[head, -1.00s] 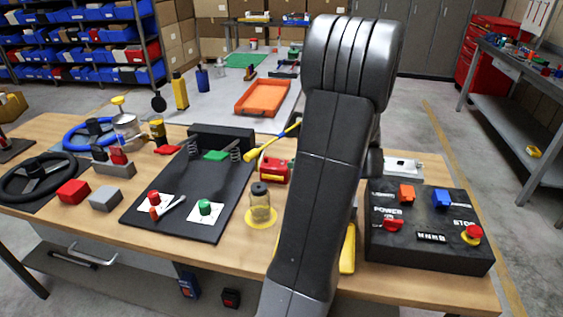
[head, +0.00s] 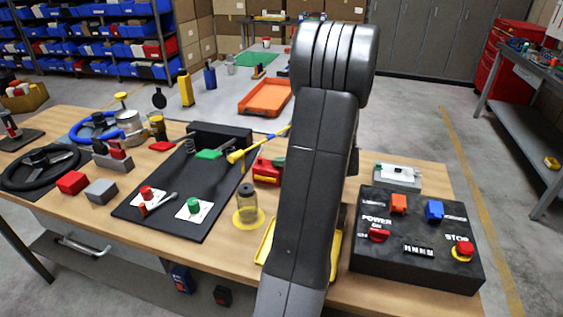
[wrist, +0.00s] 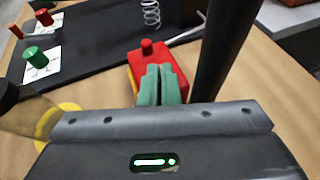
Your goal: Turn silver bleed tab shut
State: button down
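A small silver lever (head: 163,202) lies beside the red knob (head: 146,193) on the black board (head: 200,160). I cannot tell whether it is the bleed tab, and no other clear silver tab shows. In the wrist view, my gripper (wrist: 161,72) has two teal fingers side by side, with no clear gap and nothing seen between them. They point toward a red box (wrist: 160,66) with a round red cap, also seen in the head view (head: 266,170). I cannot tell whether they touch it.
A glass jar (head: 247,202) stands on a yellow disc near the red box. A yellow tray (head: 267,240) is partly behind my arm. A black control box (head: 415,262) is at the right; steering wheels (head: 40,168) are at the left. Bare wood shows at the front.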

jog(key=m+t+h, duration=0.1)
jog(key=m+t+h+b, duration=0.1)
jog(key=m+t+b, duration=0.1)
jog(key=shift+s+a+f+h, duration=0.2)
jog(key=shift+s+a+h, duration=0.1)
jog(key=shift+h, duration=0.1)
jog(key=m+h+b, duration=0.1)
jog(key=m+t+h+b, duration=0.1)
jog(key=m+b, duration=0.1)
jog(key=shift+s+a+f+t+h, duration=0.1)
jog(key=shift+s+a+t+h, duration=0.05)
jog(key=shift+a+t+h, duration=0.15)
jog(key=m+h+b, duration=0.1)
jog(key=b, duration=0.1)
jog(key=m+h+b, duration=0.1)
jog(key=shift+a+t+h+b, duration=0.25)
jog(key=shift+t+h+b, duration=0.1)
jog(key=shift+t+h, duration=0.05)
jog(key=m+h+b, duration=0.2)
jog(key=b, duration=0.1)
jog(key=shift+a+m+h, duration=0.15)
jog(key=shift+m+h, duration=0.15)
jog(key=shift+r+m+h+b, duration=0.25)
jog(key=shift+m+h+b, duration=0.05)
jog(key=shift+h+b, duration=0.1)
jog(key=c, duration=1.9)
grip_release()
jog(key=shift+c, duration=0.2)
